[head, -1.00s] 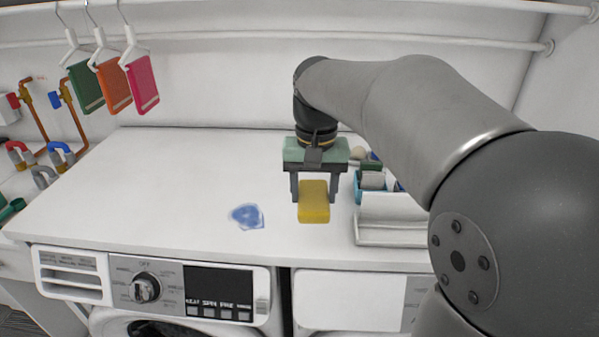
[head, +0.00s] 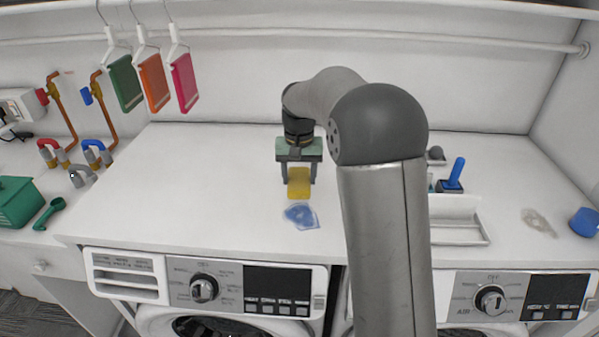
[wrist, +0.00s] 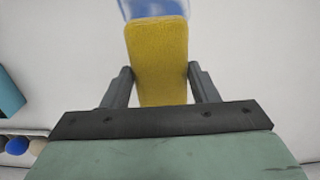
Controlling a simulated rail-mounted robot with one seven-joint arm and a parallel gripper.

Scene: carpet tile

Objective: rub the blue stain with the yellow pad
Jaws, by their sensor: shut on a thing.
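The yellow pad (head: 299,185) is between the two fingers of my gripper (head: 298,176), which is shut on it. In the wrist view the pad (wrist: 158,55) points away from the gripper, a finger on each side. The blue stain (head: 301,216) is a pale patch on the white worktop, just in front of the pad in the head view. In the wrist view the stain (wrist: 152,8) shows at the top edge, partly hidden by the pad's far end. I cannot tell whether the pad touches the worktop.
A white tray (head: 462,233) and a blue-handled brush (head: 454,174) stand right of my arm. A clear smear (head: 538,221) and a blue round thing (head: 584,222) lie farther right. The white worktop (head: 190,190) is clear to the left. Coloured cloths (head: 153,84) hang above.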

